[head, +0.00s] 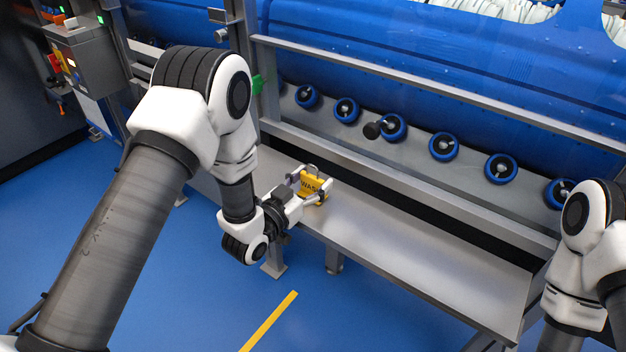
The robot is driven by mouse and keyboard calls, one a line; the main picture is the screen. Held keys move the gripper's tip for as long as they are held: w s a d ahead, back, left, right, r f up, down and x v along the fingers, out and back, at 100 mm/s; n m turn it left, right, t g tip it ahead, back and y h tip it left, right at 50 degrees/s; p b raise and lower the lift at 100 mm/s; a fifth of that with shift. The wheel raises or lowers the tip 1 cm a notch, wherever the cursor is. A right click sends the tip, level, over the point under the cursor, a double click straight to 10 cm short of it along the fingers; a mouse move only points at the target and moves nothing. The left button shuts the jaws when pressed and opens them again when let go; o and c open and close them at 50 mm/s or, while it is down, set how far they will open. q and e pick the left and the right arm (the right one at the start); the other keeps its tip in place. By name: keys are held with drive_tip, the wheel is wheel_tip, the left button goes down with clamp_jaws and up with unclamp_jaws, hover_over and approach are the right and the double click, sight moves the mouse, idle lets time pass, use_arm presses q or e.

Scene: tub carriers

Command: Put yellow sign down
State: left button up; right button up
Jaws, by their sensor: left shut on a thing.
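The yellow sign (313,187) is a small plate with dark lettering, partly readable as "WAS". It is in the middle of the head view, at the left part of the grey metal shelf (420,251). My left gripper (310,186) is shut on the sign, with its fingers around the sign's sides. The sign is at or just above the shelf surface; I cannot tell whether it touches. My right arm shows at the right edge, but its gripper is out of view.
Behind the shelf, several blue rollers (443,146) line a grey ledge under a large blue tub carrier (430,60). A metal rail (440,95) runs above them. A control box (90,50) stands at the upper left. The shelf to the right of the sign is clear.

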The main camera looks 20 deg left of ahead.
use_arm(q)
drive_tip(key=shift+s, duration=0.1)
drive_tip(key=o, duration=1.2)
drive_tip(key=shift+w+f, duration=0.2)
drive_tip(key=shift+f, duration=0.05)
drive_tip(key=shift+o, duration=0.2)
drive_tip(key=shift+r, duration=0.1)
drive_tip(key=shift+s, duration=0.1)
